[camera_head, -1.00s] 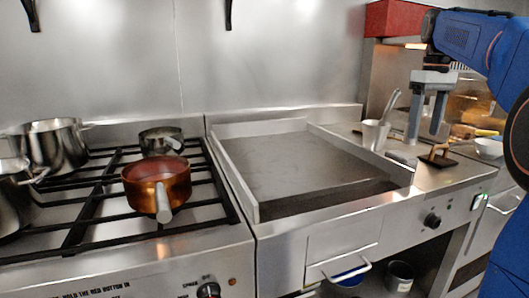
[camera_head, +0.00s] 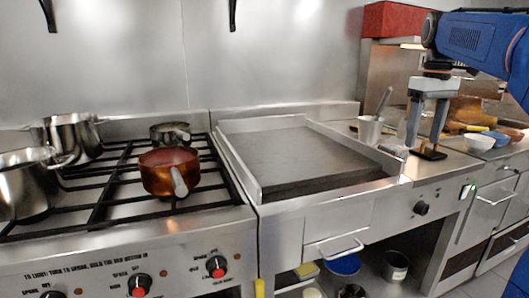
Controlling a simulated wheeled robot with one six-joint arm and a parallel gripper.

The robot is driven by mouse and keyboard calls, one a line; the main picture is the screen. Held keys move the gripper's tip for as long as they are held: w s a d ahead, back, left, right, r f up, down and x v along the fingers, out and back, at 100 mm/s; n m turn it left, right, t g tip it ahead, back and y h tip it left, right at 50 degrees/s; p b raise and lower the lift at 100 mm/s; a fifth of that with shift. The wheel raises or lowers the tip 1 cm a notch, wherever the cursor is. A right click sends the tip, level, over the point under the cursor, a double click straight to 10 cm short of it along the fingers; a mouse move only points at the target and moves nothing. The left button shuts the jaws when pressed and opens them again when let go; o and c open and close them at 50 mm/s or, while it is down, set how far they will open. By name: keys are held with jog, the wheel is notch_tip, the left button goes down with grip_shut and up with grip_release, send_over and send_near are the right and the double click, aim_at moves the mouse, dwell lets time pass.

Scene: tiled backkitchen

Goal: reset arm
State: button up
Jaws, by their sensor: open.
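My gripper (camera_head: 422,145) hangs from my blue arm at the upper right. Its two grey fingers point down and stand apart, with nothing seen between them. It appears in front of the counter (camera_head: 455,164) to the right of the flat griddle (camera_head: 300,152). A small dark flat object (camera_head: 430,154) on the counter shows just below the fingertips; whether they touch it I cannot tell. A metal cup (camera_head: 369,131) with a utensil in it stands left of the fingers.
A copper pot (camera_head: 168,172), a small dark pan (camera_head: 170,133) and steel pots (camera_head: 72,137) sit on the gas stove at left. Bowls (camera_head: 478,142) stand on the counter at far right. A red box (camera_head: 392,19) is high behind my arm. The griddle surface is clear.

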jog(key=s+a+f+m+t, duration=0.1)
jog(key=s+a+f, duration=0.3)
jog(key=s+f, duration=0.5)
jog(key=s+a+f+m+t, duration=0.1)
jog(key=s+a+f+t, duration=0.1)
jog(key=s+a+f, duration=0.3)
jog(key=s+a+f+m+t, duration=0.1)
jog(key=s+a+f, duration=0.3)
jog(key=s+f, duration=0.9)
notch_tip(320, 180, down, 2)
jog(key=shift+s+a+m, duration=0.15)
jog(key=shift+s+m, duration=0.05)
jog(key=shift+m, duration=0.1)
